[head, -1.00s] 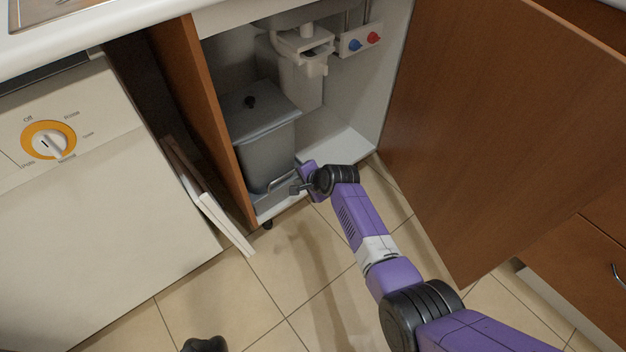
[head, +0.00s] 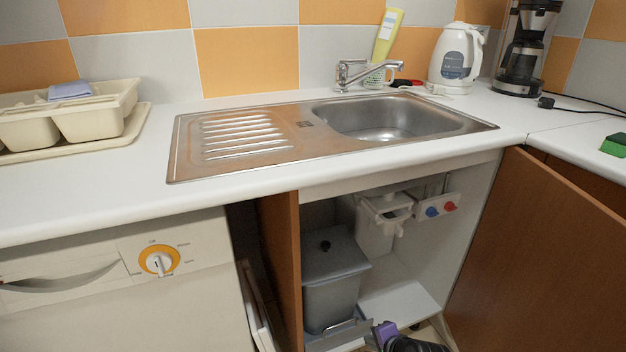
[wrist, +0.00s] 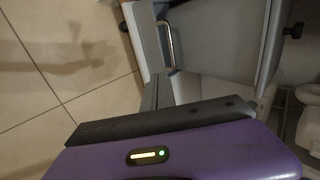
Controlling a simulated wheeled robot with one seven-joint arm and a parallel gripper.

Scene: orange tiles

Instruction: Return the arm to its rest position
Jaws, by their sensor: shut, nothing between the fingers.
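My arm shows only at the bottom edge of the head view, as a purple part and a dark joint. My gripper (head: 376,335) is low in front of the open sink cabinet, beside the grey bin (head: 333,287). In the wrist view, the purple gripper body with a small lit indicator and a dark edge (wrist: 160,122) fills the lower part. The fingers are shut and I see nothing held. The bin with its wire handle (wrist: 166,46) is just beyond the gripper. I cannot tell whether they touch.
The open cabinet door (head: 535,255) stands at the right, and the cabinet's left panel (head: 279,265) is close to the bin. The counter (head: 235,198) with the steel sink (head: 385,118) overhangs above. Tiled floor (wrist: 65,70) is clear in the wrist view.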

